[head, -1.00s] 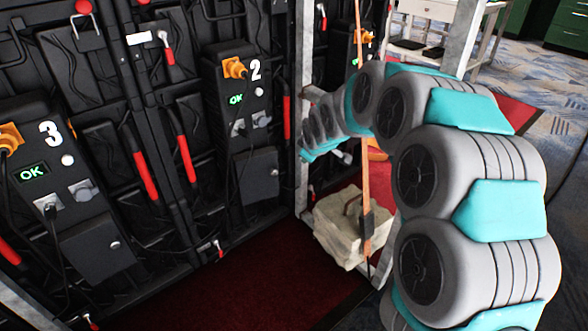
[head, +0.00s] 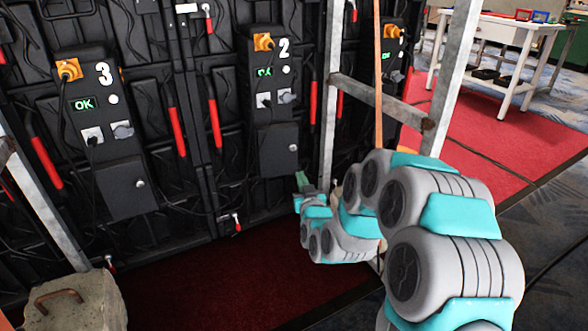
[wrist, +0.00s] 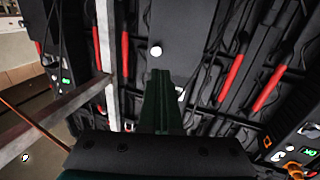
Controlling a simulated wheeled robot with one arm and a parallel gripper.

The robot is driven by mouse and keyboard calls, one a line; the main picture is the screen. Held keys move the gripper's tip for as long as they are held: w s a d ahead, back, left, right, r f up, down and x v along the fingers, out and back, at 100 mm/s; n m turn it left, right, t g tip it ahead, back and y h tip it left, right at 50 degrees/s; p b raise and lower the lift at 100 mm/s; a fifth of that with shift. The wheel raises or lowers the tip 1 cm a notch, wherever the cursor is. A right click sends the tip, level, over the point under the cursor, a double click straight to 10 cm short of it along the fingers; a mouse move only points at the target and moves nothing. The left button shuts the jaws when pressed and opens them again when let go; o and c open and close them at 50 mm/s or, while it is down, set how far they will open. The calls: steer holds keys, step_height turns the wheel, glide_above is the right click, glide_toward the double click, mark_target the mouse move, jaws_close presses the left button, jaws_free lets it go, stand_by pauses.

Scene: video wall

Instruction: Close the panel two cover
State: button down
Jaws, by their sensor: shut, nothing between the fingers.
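Panel two (head: 270,108), a black box with a white 2 and a green OK display, stands on the back wall in the head view. Its cover (head: 272,155) is the dark flap at the bottom, with a silver knob at its right side. The flap looks much like the one on panel three; I cannot tell its exact angle. My gripper (head: 302,179) is just right of and below the cover in the head view. In the wrist view my shut, empty fingers (wrist: 161,73) point at a dark flap (wrist: 190,30) with a pale round knob; contact cannot be judged.
A metal frame post (head: 328,100) and crossbar stand right beside my gripper. Panel three (head: 95,125) is to the left. A concrete block (head: 70,305) sits at the lower left. A white table (head: 485,30) stands at the back right. The dark red floor before the wall is clear.

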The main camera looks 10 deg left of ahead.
steer(key=s, duration=0.1)
steer(key=b, duration=0.1)
glide_toward(297, 144)
steer(key=shift+m+t, duration=0.3)
steer(key=w+a, duration=0.3)
steer(key=shift+w+f, duration=0.15)
steer(key=shift+w, duration=0.05)
stand_by(0.4)
steer(key=w, duration=0.3)
steer(key=shift+w+d, duration=0.25)
steer(key=shift+d, duration=0.15)
steer(key=shift+w, duration=0.25)
steer(key=shift+r, duration=0.25)
steer(key=shift+d+f, duration=0.1)
